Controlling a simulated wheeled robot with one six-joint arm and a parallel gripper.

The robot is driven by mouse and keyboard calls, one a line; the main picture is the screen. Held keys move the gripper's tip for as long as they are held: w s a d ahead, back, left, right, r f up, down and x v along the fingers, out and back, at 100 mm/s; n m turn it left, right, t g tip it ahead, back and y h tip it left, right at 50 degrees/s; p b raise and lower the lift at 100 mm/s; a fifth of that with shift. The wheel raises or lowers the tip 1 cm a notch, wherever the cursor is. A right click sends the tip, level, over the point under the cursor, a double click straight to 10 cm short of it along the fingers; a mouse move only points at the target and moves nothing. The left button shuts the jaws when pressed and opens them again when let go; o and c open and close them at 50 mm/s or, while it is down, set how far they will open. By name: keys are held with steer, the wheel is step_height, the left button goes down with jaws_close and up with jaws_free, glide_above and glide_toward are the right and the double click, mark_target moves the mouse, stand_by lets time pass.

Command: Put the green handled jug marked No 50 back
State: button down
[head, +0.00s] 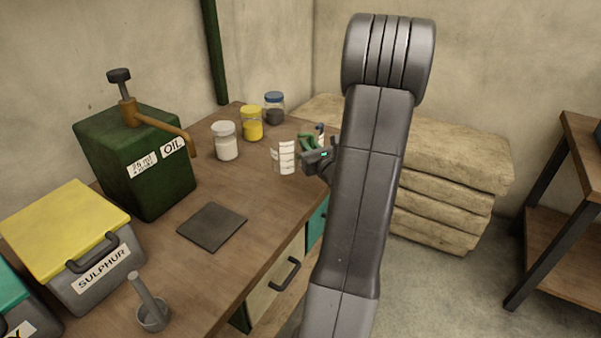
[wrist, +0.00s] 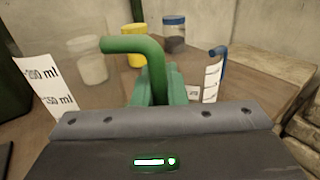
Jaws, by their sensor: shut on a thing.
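My gripper (head: 318,156) is at the right edge of the wooden bench, shut on the green handled jug (head: 306,142). In the wrist view the jug's hooked green handle (wrist: 133,45) rises just beyond the grey gripper body. The rest of the jug is mostly hidden, and I cannot read its mark or tell whether it touches the bench. A clear measuring cup with a white scale (head: 284,158) stands just left of it; its scale, reading 200 ml and 150 ml, shows at left in the wrist view (wrist: 45,88). A blue handled jug (wrist: 215,72) stands to the right.
A white jar (head: 226,142), a yellow jar (head: 252,124) and a blue-lidded jar (head: 274,108) stand behind. A green oil can (head: 135,165), a sulphur box (head: 75,250), a dark mat (head: 212,227) and a mortar (head: 152,315) occupy the bench. Stacked sacks (head: 450,180) lie right.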

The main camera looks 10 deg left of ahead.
steer(key=shift+f, duration=3.15)
steer(key=shift+f+b, duration=0.1)
steer(key=shift+b, duration=0.3)
steer(key=c, duration=1.5)
jaws_free()
steer(key=shift+o, duration=0.2)
steer(key=shift+r, duration=0.2)
steer(key=v, duration=1.2)
steer(key=shift+b, duration=0.35)
steer(key=shift+f, duration=0.1)
